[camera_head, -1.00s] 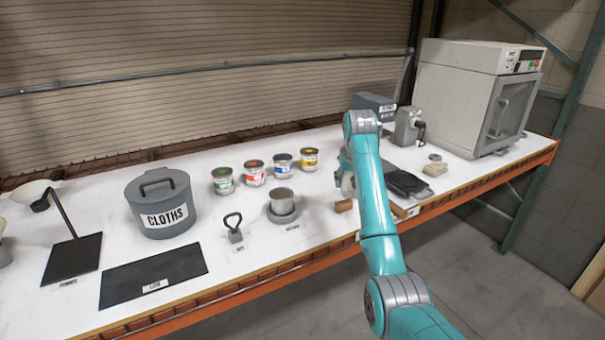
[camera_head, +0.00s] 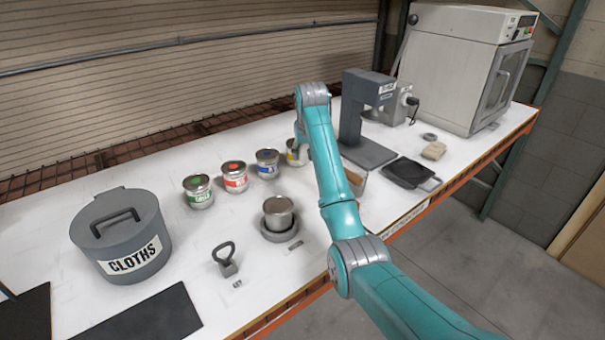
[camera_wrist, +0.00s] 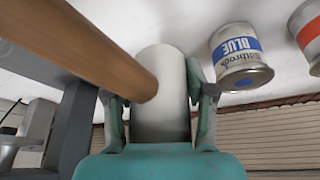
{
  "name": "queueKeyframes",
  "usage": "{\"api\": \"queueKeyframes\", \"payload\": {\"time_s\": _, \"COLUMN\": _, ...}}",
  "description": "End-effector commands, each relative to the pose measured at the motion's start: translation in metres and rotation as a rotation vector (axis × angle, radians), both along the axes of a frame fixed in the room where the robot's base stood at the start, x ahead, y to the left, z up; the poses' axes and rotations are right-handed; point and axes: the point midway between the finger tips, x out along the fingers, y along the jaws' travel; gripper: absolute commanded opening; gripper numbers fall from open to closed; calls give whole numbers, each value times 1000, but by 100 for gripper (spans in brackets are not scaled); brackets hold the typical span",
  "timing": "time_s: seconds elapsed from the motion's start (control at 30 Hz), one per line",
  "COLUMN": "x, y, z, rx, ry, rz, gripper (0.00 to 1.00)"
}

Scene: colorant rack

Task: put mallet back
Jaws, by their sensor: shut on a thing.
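The mallet shows in the wrist view, with a pale cylindrical head (camera_wrist: 160,97) and a brown wooden handle (camera_wrist: 80,42) running to the upper left. My gripper (camera_wrist: 158,92) is shut on the head, with one finger on each side of it. In the head view my arm hides most of the gripper and the mallet. A small brown piece (camera_head: 356,185) shows just right of my arm; I cannot tell whether it is the handle. No spot marked for the mallet can be made out.
Blue (camera_head: 267,163), red (camera_head: 234,177) and green (camera_head: 198,191) cans stand left of my arm; a yellow can (camera_head: 293,152) is partly hidden. A grey press-like stand (camera_head: 351,125) and a black pan (camera_head: 407,172) are to the right. A cup (camera_head: 278,212) stands in front.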

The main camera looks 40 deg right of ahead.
Motion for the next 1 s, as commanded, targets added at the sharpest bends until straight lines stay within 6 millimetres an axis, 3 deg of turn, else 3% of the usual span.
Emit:
{"api": "queueKeyframes", "payload": {"time_s": 0.2, "x": 0, "y": 0, "z": -37, "rx": 0, "ry": 1, "rz": 0, "gripper": 0}}
{"api": "queueKeyframes", "payload": {"time_s": 0.57, "x": 0, "y": 0, "z": -74, "rx": 0, "ry": 0, "rz": 0, "gripper": 0}}
{"api": "queueKeyframes", "payload": {"time_s": 0.97, "x": 0, "y": 0, "z": -80, "rx": -1, "ry": -2, "rz": 0, "gripper": 0}}
{"api": "queueKeyframes", "payload": {"time_s": 1.0, "x": 0, "y": 0, "z": -80, "rx": 0, "ry": -1, "rz": 0, "gripper": 65}}
